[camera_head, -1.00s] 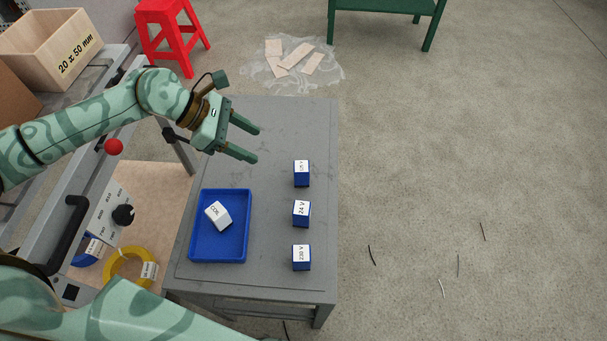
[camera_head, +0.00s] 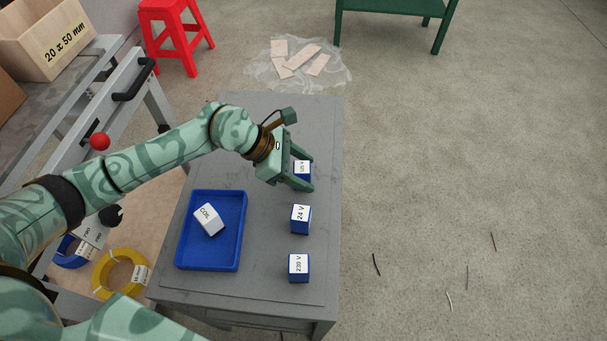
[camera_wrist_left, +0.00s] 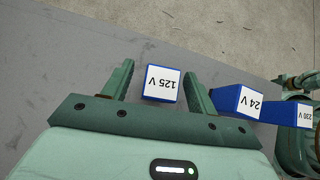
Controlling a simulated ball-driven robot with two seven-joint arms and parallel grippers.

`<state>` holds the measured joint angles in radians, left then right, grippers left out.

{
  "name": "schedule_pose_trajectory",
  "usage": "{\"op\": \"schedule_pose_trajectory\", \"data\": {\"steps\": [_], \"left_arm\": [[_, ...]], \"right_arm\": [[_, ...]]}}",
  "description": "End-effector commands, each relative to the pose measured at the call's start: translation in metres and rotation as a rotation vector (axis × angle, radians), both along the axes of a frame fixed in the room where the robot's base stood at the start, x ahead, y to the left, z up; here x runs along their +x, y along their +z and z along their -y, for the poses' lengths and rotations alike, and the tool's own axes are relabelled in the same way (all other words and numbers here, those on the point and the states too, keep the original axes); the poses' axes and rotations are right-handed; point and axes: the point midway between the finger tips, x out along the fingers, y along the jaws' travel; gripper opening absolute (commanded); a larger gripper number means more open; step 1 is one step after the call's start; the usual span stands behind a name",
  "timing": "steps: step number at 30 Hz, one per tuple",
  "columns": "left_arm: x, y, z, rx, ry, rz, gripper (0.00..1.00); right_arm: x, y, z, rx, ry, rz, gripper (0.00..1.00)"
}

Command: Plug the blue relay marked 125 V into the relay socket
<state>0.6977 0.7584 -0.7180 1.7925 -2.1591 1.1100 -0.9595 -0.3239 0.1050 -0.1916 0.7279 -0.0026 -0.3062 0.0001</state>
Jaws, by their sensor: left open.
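The blue relay marked 125 V (camera_head: 302,168) stands at the far end of the row on the grey table, its white label up. In the left wrist view the gripper (camera_wrist_left: 161,80) has a gap to each side of the relay. The relay socket is not identifiable in these views. My right gripper is not in view.
The 24 V relay (camera_head: 301,219) and 230 V relay (camera_head: 299,268) stand nearer on the table (camera_head: 262,270). The 24 V relay is close beside one finger. A blue tray (camera_head: 238,252) holds a white COIL block (camera_head: 208,219). A red stool (camera_head: 175,30) stands behind.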

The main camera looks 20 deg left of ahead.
Motion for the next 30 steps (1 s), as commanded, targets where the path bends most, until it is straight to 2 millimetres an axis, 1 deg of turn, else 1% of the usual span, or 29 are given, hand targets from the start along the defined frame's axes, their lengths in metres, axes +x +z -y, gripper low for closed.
{"op": "schedule_pose_trajectory", "data": {"steps": [4,5,6,8,9,10,18,22,25,28,29,30], "left_arm": [[0.000,0.001,0.000,0.001,0.000,0.001,0.58],[0.000,0.002,0.000,0.001,0.000,0.001,0.55],[0.000,0.002,0.000,0.001,0.000,0.001,0.44],[0.000,0.001,0.000,0.001,0.000,0.001,0.28],[0.000,0.001,0.000,0.001,0.000,0.001,0.16],[0.000,0.001,0.000,0.001,0.000,0.001,0.08],[0.000,0.002,0.000,0.000,0.000,0.002,0.08],[0.000,0.009,0.000,-0.001,-0.001,0.004,0.08],[0.000,0.022,0.000,0.001,-0.001,0.007,0.08],[0.000,0.044,0.000,0.001,-0.001,0.012,0.08],[-0.006,0.049,-0.002,0.002,-0.001,0.010,0.08],[-0.014,0.058,-0.004,0.003,-0.002,0.010,0.08]], "right_arm": [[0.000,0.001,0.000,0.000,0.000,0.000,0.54],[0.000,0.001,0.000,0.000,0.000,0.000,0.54],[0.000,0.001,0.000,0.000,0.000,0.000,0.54],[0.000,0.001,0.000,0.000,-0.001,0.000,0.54],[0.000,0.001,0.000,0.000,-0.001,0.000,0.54],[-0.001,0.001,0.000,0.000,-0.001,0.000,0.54],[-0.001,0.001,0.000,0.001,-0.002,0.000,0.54],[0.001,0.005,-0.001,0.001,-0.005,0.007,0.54],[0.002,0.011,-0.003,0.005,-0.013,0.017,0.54],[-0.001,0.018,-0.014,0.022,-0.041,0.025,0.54],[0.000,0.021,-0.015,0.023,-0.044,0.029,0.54],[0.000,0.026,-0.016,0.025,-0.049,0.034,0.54]]}}
